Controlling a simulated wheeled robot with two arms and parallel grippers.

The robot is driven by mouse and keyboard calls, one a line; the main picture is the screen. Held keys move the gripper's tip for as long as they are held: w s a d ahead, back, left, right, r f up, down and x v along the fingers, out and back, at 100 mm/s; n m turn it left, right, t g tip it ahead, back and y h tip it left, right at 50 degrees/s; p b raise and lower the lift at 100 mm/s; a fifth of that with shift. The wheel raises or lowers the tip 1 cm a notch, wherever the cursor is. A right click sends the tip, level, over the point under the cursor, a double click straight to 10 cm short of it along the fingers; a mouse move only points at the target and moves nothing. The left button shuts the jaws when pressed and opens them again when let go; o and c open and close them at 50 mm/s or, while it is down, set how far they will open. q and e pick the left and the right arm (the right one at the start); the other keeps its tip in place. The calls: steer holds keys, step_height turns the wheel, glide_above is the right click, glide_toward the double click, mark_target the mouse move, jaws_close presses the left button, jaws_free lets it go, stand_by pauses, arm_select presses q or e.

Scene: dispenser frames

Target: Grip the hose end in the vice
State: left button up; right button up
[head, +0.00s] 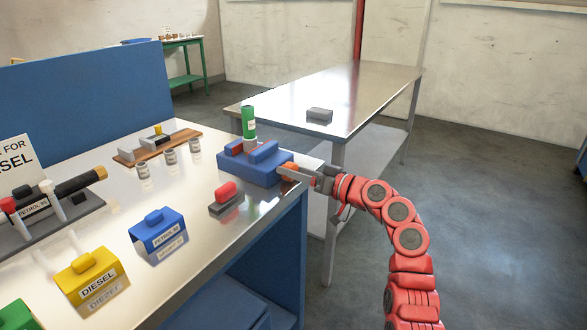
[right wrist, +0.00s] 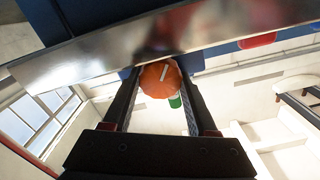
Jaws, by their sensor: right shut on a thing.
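A green hose end (head: 248,122) with a pale label stands upright between the vice's two raised blue jaws; a sliver of green also shows in the right wrist view (right wrist: 175,101). I cannot tell whether both jaws touch it. My right gripper (head: 297,173) is shut on the orange knob (right wrist: 160,78) at the vice's right side. In the right wrist view, the knob sits between the two fingers, with a white mark on its face. My left gripper is not in view.
The bench edge (right wrist: 150,50) crosses close by the right gripper. A red-topped block (head: 226,196), a blue block (head: 158,231), a yellow block (head: 87,272) and several small cans stand left of the vice. A second metal table (head: 345,90) stands behind, with a grey block.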

stand_by(0.5)
steer(key=o, duration=1.4)
steer(key=p+v, duration=0.1)
steer(key=v, duration=1.6)
steer(key=shift+s+d, duration=0.15)
